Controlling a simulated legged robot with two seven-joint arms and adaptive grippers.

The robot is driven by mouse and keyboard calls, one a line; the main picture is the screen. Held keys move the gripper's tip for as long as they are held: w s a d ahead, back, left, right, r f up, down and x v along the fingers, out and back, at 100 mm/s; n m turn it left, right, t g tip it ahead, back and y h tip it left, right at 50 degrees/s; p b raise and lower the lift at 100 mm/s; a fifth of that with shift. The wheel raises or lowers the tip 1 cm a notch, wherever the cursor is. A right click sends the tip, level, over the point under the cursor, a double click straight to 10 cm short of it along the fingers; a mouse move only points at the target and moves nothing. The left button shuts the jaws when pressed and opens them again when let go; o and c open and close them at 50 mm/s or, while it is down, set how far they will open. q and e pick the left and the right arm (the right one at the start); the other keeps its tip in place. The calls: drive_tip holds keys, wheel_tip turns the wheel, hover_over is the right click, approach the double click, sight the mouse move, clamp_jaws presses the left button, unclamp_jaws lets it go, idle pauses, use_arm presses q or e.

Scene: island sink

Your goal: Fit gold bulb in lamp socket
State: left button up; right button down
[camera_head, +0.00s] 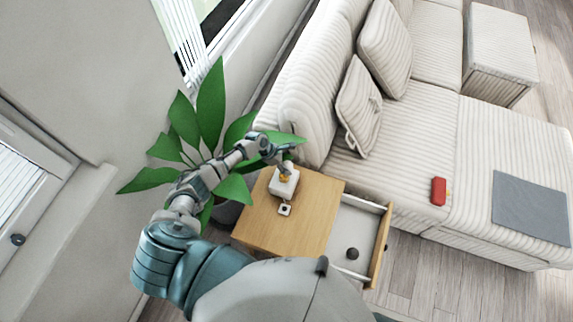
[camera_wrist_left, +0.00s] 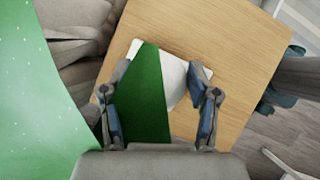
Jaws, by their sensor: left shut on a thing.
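My left gripper (camera_head: 285,168) is over the wooden side table, shut on the gold bulb (camera_head: 284,178), which shows as a small orange-gold spot below the fingers. A white blocky lamp (camera_head: 283,188) stands on the table directly beneath. I cannot tell whether the bulb is inside the socket or just above it. In the left wrist view, the left gripper's fingers (camera_wrist_left: 158,92) stand apart over the white lamp top (camera_wrist_left: 174,75). A green leaf crosses between them and hides the bulb and socket. My right gripper is not in view.
A small white square piece (camera_head: 285,209) lies on the side table (camera_head: 310,222). Its drawer (camera_head: 357,228) is open with a dark round object (camera_head: 352,253) inside. A leafy plant (camera_head: 211,105) crowds my left arm. A red object (camera_head: 438,191) lies on the sofa.

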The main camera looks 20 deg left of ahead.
use_arm(q)
drive_tip(key=shift+r+p, duration=1.6)
drive_tip(key=shift+p, duration=0.05)
drive_tip(key=shift+r, duration=1.4)
drive_tip(key=shift+a, duration=0.25)
drive_tip(key=shift+a, duration=0.3)
drive_tip(key=shift+f, duration=0.15)
drive_tip(key=shift+f, duration=0.35)
